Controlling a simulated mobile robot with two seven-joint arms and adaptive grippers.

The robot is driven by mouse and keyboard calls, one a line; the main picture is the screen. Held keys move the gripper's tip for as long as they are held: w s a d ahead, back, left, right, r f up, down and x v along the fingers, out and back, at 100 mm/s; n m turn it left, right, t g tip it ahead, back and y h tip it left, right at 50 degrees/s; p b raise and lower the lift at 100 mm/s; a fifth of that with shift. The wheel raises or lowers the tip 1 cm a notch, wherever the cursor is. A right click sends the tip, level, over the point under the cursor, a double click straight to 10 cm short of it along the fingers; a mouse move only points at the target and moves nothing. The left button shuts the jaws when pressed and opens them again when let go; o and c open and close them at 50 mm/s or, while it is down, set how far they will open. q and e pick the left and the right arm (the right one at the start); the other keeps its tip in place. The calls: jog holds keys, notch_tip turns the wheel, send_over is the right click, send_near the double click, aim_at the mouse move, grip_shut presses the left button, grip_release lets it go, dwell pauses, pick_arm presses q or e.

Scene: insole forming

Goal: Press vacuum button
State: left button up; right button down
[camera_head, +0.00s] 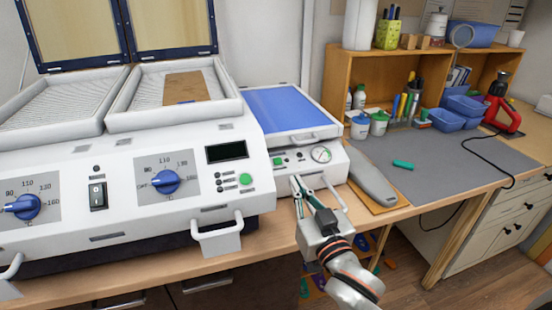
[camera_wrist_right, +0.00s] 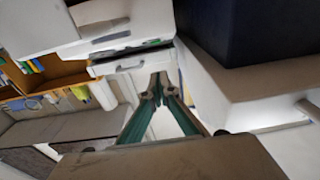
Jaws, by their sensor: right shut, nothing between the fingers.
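The vacuum unit is a small white machine with a blue top (camera_head: 287,109), right of the large heater. Its front panel holds a green button (camera_head: 278,161), a small dark control beside it and a round gauge (camera_head: 321,154). My right gripper (camera_head: 296,182) is shut and empty, its fingers pointing up toward the panel. The tips are just below and right of the green button, seemingly apart from it. The shut fingers (camera_wrist_right: 158,82) also show in the right wrist view, where I cannot make out the button. My left gripper is not in view.
The large white heater (camera_head: 130,185) has blue dials, a black switch, another green button (camera_head: 246,179) and a protruding front handle (camera_head: 217,238). A grey insole form (camera_head: 372,174) lies on a board to the right. The grey mat (camera_head: 440,165) is mostly clear.

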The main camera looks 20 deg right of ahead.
jog(key=shift+w+r, duration=0.2)
jog(key=shift+r, duration=0.5)
jog(key=shift+w, duration=0.1)
jog(key=r+p, duration=0.1)
send_over(281, 172)
jog(key=s, duration=0.2)
jog(key=shift+w+f+b, duration=0.15)
jog(key=shift+w+f, duration=0.2)
jog(key=shift+f, duration=0.3)
jog(key=shift+w+f+b, duration=0.15)
jog(key=shift+w+f, duration=0.2)
jog(key=shift+f, duration=0.25)
jog(key=shift+w+f, duration=0.3)
jog(key=shift+f, duration=0.35)
